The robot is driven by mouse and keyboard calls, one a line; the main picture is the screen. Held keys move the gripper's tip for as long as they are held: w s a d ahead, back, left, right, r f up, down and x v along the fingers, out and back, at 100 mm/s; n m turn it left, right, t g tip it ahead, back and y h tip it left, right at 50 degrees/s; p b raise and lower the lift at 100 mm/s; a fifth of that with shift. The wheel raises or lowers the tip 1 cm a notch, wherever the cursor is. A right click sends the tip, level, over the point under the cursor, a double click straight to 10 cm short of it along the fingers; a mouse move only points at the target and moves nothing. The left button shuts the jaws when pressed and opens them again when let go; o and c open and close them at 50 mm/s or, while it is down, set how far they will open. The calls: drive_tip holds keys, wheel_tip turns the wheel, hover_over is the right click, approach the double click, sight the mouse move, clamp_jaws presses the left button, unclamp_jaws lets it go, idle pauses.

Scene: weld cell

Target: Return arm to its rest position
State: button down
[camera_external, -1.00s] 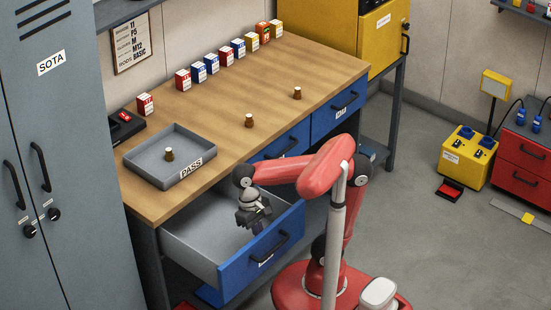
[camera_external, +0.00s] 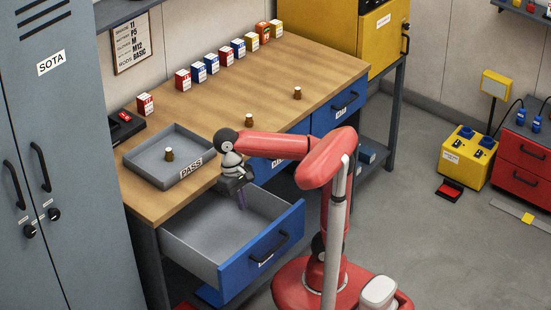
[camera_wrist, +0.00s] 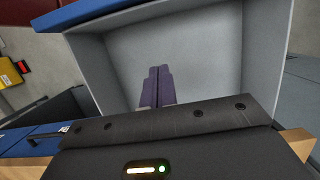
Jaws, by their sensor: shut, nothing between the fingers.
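My red arm reaches over the bench from its base at the lower right. My gripper (camera_external: 242,200) points down above the open drawer (camera_external: 215,248), near the bench's front edge. In the wrist view, the gripper's purple fingers (camera_wrist: 157,88) are together with nothing between them. The grey drawer interior (camera_wrist: 190,50) lies beyond them and looks empty in the part that shows.
The bench (camera_external: 220,115) bears a grey PASS tray (camera_external: 160,182) holding a small brown piece (camera_external: 169,154). Two similar pieces (camera_external: 249,120) (camera_external: 297,93) stand on the wood. Several small boxes (camera_external: 212,63) line the back. A grey locker (camera_external: 75,160) stands left.

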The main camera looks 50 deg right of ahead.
drive_tip(key=w+d+r+m+t+y+b, duration=0.1)
drive_tip(key=w+d+t+b, duration=0.2)
drive_tip(key=w+d+t, duration=0.35)
drive_tip(key=w+d+r+t+b, duration=0.2)
drive_tip(key=w+d+t, duration=0.3)
drive_tip(key=w+t, duration=0.15)
drive_tip(key=s+d+t+h+b, duration=0.15)
drive_tip(key=d+h, duration=0.55)
drive_tip(key=d, duration=1.5)
drive_tip(key=s+a+f+n+g+y+p, duration=0.15)
drive_tip(key=a+f+g+y+p, duration=0.35)
drive_tip(key=a+f, duration=0.5)
drive_tip(key=s+f+g+y+p, duration=0.1)
drive_tip(key=s+f, duration=0.4)
drive_tip(key=f, duration=0.6)
drive_tip(key=shift+d+f+p, duration=0.3)
drive_tip(key=shift+f, duration=0.1)
